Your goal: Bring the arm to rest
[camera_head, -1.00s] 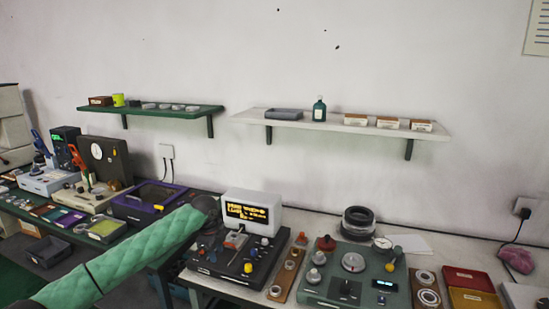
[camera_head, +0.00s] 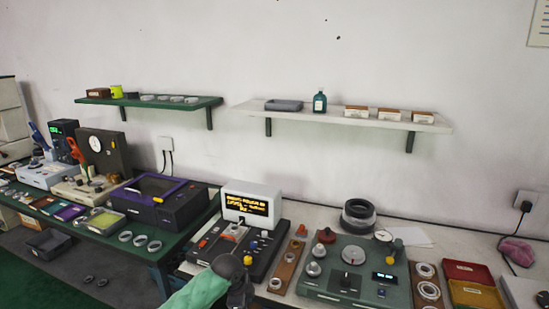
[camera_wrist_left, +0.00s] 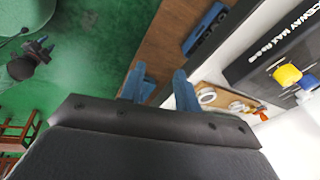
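My left arm, in a green quilted sleeve (camera_head: 196,290), comes in at the bottom of the head view. Its dark wrist (camera_head: 240,292) is in front of the black device with knobs, and its fingers are not clear there. In the left wrist view my left gripper (camera_wrist_left: 160,88) shows two blue fingers spread apart with nothing between them. A dark shape with blue tips over the green floor in that view looks like my right gripper (camera_wrist_left: 38,50); it is too small to tell its state. The head view does not show the right arm.
The black device (camera_head: 238,247) and a green-grey device (camera_head: 350,278) stand on the white bench. A wooden ring tray (camera_head: 287,267) lies between them. On the green bench, several loose rings lie near a purple-rimmed box (camera_head: 165,202). Two shelves hang above.

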